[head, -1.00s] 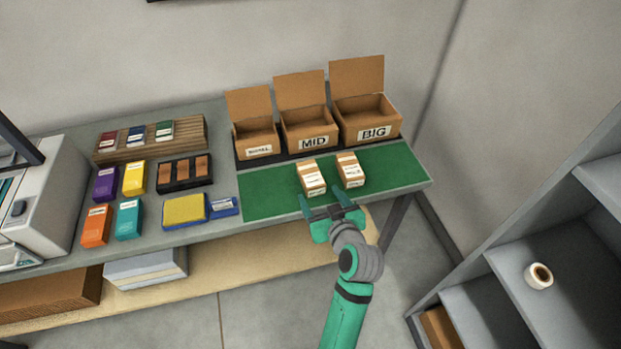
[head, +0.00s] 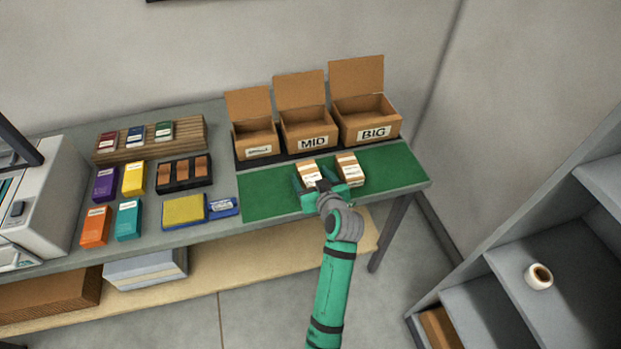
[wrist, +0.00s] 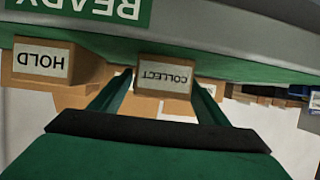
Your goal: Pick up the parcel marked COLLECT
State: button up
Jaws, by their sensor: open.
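The parcel marked COLLECT (wrist: 165,76) is a small brown box with a white label, its word upside down in the wrist view. It is the left of two parcels on the green mat, and it shows in the head view too (head: 309,170). My gripper (head: 316,184) is open, its fingers at the near end of this parcel. In the wrist view the two green fingers (wrist: 162,92) lie to either side of the COLLECT label. The gripper hides the parcel's near end in the head view. Whether the fingers touch the parcel I cannot tell.
A parcel marked HOLD (wrist: 43,63) stands close beside it, on the right in the head view (head: 349,169). Behind are open boxes marked MID (head: 313,143) and BIG (head: 374,132), and a smaller one (head: 258,150). The mat (head: 399,166) is clear at both ends.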

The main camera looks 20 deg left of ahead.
jog(key=shift+w+a+f, duration=0.1)
jog(key=shift+w+a, duration=0.05)
jog(key=c, duration=1.3)
